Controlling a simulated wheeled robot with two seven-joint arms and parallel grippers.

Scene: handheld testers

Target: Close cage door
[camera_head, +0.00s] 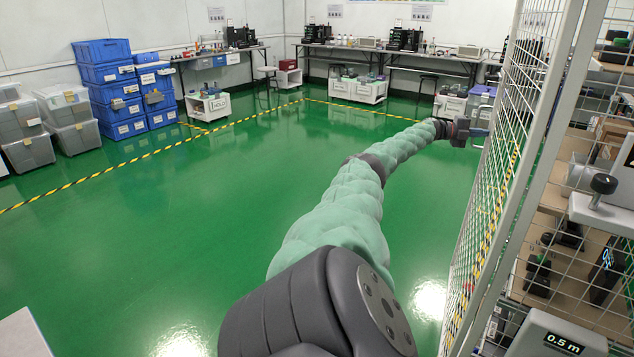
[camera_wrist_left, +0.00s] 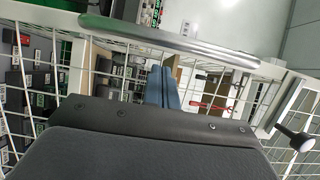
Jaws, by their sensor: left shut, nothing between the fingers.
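The white wire-mesh cage door (camera_head: 543,150) stands at the right in the head view, running away from me. My left arm reaches forward along its left side. My left gripper (camera_head: 483,133) is at the far part of the mesh, close to it; whether it touches is unclear. In the left wrist view the blue-grey fingers (camera_wrist_left: 162,88) are shut together with nothing between them. A silver bar (camera_wrist_left: 165,38), which looks like a handle, crosses above the fingertips in front of white mesh (camera_wrist_left: 110,62). My right gripper is not in view.
A black knob (camera_head: 604,184) on a light bracket is at the right; a knob also shows in the left wrist view (camera_wrist_left: 302,141). Shelves with small devices lie behind the mesh. A grey "0.5 m" block (camera_head: 560,335) is near. Green floor (camera_head: 200,230) at left is clear, with blue crates (camera_head: 105,75) beyond.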

